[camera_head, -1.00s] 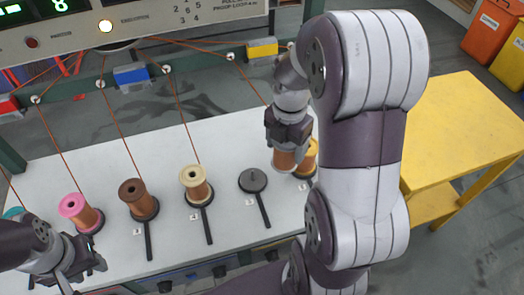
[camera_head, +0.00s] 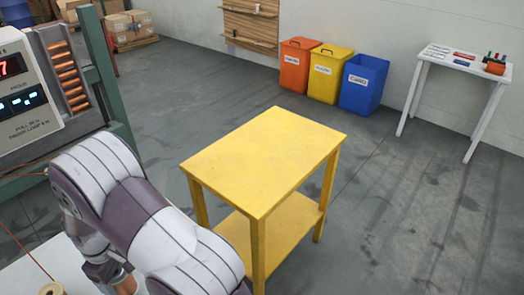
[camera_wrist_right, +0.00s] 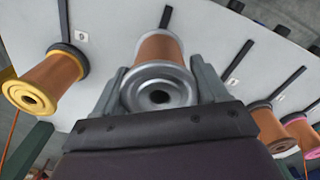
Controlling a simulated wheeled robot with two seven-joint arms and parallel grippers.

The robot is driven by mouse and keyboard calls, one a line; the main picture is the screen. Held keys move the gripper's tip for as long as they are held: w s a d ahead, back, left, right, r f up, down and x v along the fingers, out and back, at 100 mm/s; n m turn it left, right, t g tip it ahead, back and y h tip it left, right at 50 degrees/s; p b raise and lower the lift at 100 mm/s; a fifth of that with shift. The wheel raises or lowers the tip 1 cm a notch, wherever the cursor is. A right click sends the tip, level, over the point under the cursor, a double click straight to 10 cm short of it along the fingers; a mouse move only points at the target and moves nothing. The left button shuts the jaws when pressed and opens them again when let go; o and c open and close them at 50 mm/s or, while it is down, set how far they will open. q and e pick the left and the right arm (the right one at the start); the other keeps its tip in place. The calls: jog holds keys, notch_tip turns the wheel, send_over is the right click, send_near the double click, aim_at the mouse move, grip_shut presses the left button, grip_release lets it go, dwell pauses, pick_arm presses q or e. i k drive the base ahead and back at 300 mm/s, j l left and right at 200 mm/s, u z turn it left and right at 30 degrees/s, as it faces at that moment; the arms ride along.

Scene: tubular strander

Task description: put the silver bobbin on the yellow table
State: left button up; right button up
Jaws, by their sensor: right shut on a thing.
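The silver bobbin (camera_wrist_right: 160,88), with silver flanges and copper-coloured wire, is between the fingers of my right gripper (camera_wrist_right: 160,92) in the right wrist view. That gripper is shut on it over the white bench. In the head view, my right gripper (camera_head: 108,272) is at the lower left, with a bit of copper winding (camera_head: 127,285) below it; my arm hides much there. The frames do not show clearly whether the bobbin is clear of the bench. The yellow table (camera_head: 265,160) stands in the middle, its top bare, right of my right arm. My left gripper is out of view.
The white bench (camera_wrist_right: 110,30) carries a yellow-flanged bobbin (camera_wrist_right: 45,80) close beside the silver one, and other bobbins at the right of the wrist view. The machine's green post (camera_head: 112,80) is at left. Orange, yellow and blue bins (camera_head: 363,85) stand behind the table.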

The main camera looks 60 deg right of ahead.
aim_at(264, 176)
jog(key=k+l+u, duration=0.1)
jog(key=l+u, duration=0.3)
jog(key=k+l+u, duration=0.1)
jog(key=u, duration=0.3)
jog(key=k+l, duration=0.2)
jog(key=l, duration=0.3)
jog(key=k+l+u, duration=0.15)
jog(key=l, duration=0.35)
jog(key=k+l, duration=0.3)
jog(key=l, duration=0.2)
jog(key=k+l+u, duration=0.1)
jog(key=k+l, duration=0.15)
jog(key=l, duration=0.25)
jog(key=k+l+u, duration=0.1)
jog(key=k+l, duration=0.15)
jog(key=l, duration=0.2)
jog(key=k+l, duration=0.3)
jog(key=l, duration=0.15)
